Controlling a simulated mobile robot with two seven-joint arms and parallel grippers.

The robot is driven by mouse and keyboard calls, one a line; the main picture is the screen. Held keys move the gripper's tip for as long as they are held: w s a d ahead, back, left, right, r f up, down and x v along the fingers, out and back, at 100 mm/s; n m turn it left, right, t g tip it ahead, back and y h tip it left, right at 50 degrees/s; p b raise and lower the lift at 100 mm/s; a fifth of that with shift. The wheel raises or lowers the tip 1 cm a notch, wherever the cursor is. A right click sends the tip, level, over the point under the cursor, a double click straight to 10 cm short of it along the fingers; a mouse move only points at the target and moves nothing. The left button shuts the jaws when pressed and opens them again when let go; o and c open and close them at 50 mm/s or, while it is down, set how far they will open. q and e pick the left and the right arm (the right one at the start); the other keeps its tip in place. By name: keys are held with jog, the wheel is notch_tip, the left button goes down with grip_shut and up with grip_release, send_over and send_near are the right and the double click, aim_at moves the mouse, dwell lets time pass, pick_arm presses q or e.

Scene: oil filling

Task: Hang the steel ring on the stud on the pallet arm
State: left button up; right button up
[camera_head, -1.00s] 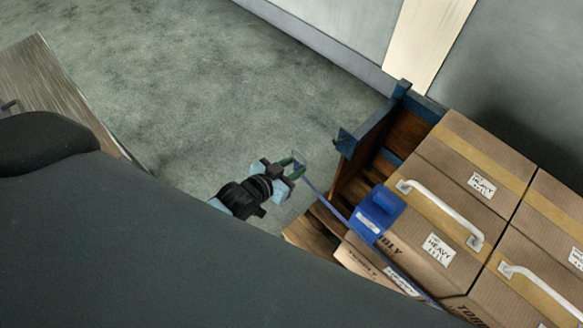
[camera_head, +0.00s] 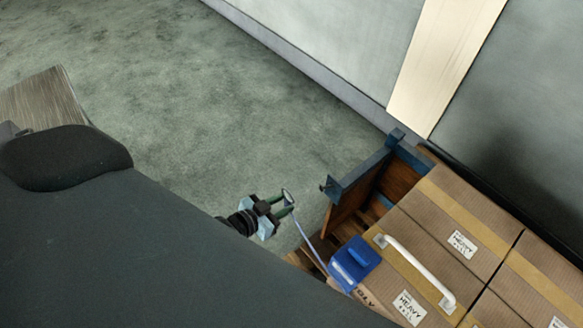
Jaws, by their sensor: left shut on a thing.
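My left gripper (camera_head: 284,205) is shut on the steel ring (camera_head: 288,195), a small thin loop that shows at its fingertips. A thin blue strap (camera_head: 306,236) runs from the ring down to a blue block on the boxes. The blue pallet arm (camera_head: 360,170) stands to the right of the gripper. The stud (camera_head: 327,186) shows as a small blue piece at its near left end. The ring is apart from the stud, a short gap to its left. My right gripper is not in view.
Large cardboard boxes (camera_head: 440,215) with a white handle (camera_head: 418,270) fill the wooden pallet at right. The blue block (camera_head: 354,262) sits at their left edge. Open floor (camera_head: 230,110) lies left of the pallet, below the wall. My dark body covers the lower left.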

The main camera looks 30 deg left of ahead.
aim_at(290, 203)
pick_arm(q)
jog(key=shift+a, duration=0.1)
jog(key=shift+w, duration=0.1)
dwell(0.3)
jog(key=shift+w+d, duration=1.1)
jog(key=shift+d, duration=0.15)
jog(key=shift+w+d+f+b, duration=0.3)
jog(key=shift+w+d+b, duration=0.2)
jog(key=shift+w+d, duration=0.4)
jog(key=shift+w+d+f+b, duration=0.25)
jog(key=shift+w+d+b, duration=0.25)
jog(key=shift+w+d, duration=0.45)
jog(key=shift+w+d+f+b, duration=0.3)
jog(key=shift+w+d+b, duration=0.2)
jog(key=shift+w+d, duration=0.4)
